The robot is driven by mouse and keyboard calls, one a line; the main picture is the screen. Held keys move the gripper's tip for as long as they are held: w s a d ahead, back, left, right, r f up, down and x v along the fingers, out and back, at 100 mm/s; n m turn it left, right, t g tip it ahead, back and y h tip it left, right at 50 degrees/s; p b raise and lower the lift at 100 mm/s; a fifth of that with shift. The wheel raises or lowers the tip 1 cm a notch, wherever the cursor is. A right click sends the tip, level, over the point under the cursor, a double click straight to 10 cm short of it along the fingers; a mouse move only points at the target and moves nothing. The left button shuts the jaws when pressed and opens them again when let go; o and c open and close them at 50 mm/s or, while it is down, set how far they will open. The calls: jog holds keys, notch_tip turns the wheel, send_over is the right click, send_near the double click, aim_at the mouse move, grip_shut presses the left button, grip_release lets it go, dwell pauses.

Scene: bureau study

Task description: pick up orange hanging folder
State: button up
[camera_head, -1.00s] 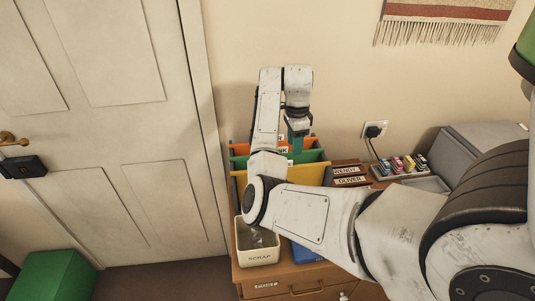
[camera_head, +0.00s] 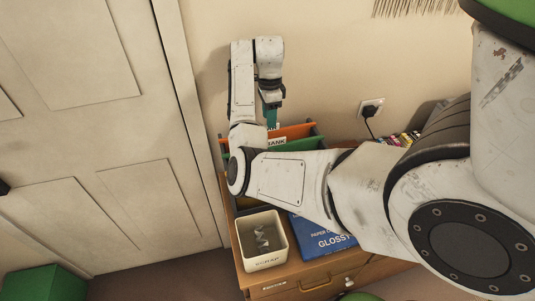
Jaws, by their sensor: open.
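My arm hides the lower and front part of the rack.
A cream scrap bin (camera_head: 262,262) and a blue glossy paper pack (camera_head: 325,238) lie on the wooden cabinet (camera_head: 300,275) in front. A wall socket with a plug (camera_head: 370,107) is behind right. A door (camera_head: 100,150) is at left, with a green box (camera_head: 45,283) below.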

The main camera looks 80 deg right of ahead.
aim_at(269, 131)
notch_tip(269, 131, down, 2)
jog(key=shift+a+f+p, duration=0.15)
jog(key=shift+f+p, duration=0.5)
jog(key=shift+f, duration=1.95)
grip_shut()
